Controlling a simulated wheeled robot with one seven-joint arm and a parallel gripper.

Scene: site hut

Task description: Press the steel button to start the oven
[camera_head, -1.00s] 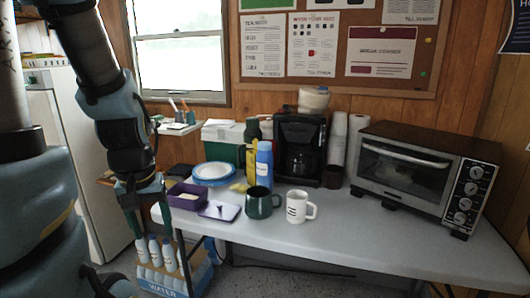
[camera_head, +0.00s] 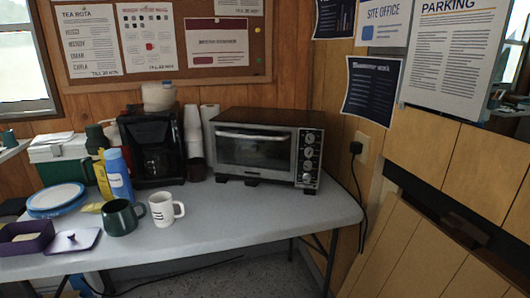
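The toaster oven (camera_head: 254,147) stands at the right end of the grey table, with its glass door shut. Its control panel (camera_head: 309,153) on the right of the front carries several round knobs in a column. A separate steel button is too small to make out at this distance. My gripper is out of the picture now, so its fingers cannot be seen.
The table (camera_head: 235,222) also holds a black coffee maker (camera_head: 152,148), stacked cups (camera_head: 193,132), a white mug (camera_head: 165,209), a green mug (camera_head: 122,217), a blue bottle (camera_head: 118,175) and a purple box (camera_head: 25,238). The table front before the oven is clear. A wood wall stands close on the right.

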